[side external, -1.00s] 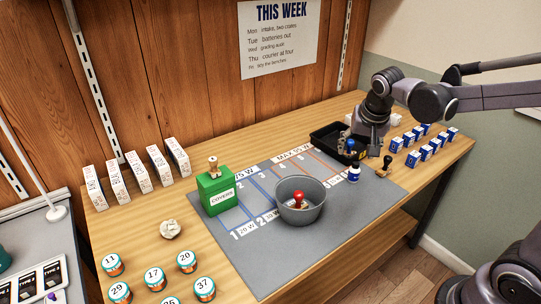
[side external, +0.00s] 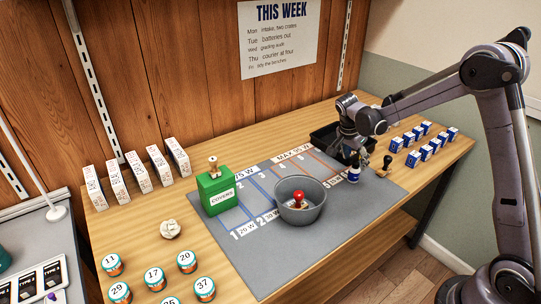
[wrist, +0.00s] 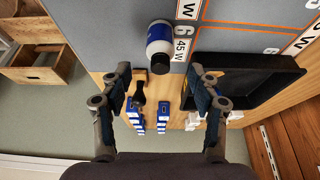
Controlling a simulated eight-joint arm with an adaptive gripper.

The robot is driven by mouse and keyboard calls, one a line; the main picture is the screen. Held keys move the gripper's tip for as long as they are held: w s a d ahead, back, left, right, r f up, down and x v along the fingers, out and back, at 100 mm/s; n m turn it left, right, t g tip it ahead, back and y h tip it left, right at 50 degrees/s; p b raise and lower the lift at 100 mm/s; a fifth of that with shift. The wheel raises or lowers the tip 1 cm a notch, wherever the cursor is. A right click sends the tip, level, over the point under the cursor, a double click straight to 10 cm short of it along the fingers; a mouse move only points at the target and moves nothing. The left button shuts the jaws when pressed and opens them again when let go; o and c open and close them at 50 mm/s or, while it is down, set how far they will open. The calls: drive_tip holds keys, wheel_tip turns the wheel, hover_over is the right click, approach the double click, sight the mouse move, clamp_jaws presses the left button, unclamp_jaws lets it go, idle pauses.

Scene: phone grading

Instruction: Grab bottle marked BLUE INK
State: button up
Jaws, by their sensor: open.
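A small bottle (side external: 353,176) with a blue and white body stands upright on the grey mat (side external: 290,258), near its right end. I cannot read its label. It also shows in the wrist view (wrist: 159,35), with its dark cap pointing toward me. My gripper (side external: 352,158) is open and empty, just above and close to the bottle in the side view. In the wrist view the two fingertips of my gripper (wrist: 160,76) are spread apart, and the bottle lies beyond the gap between them.
A black tray (wrist: 250,62) sits right beside the bottle. A dark-based stamp (side external: 386,165) stands just right of it. Several blue and white boxes (side external: 427,152) stand farther right.

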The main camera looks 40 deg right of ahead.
sight(357, 170)
drive_tip(key=shift+x, duration=3.65)
drive_tip(key=c, duration=1.3)
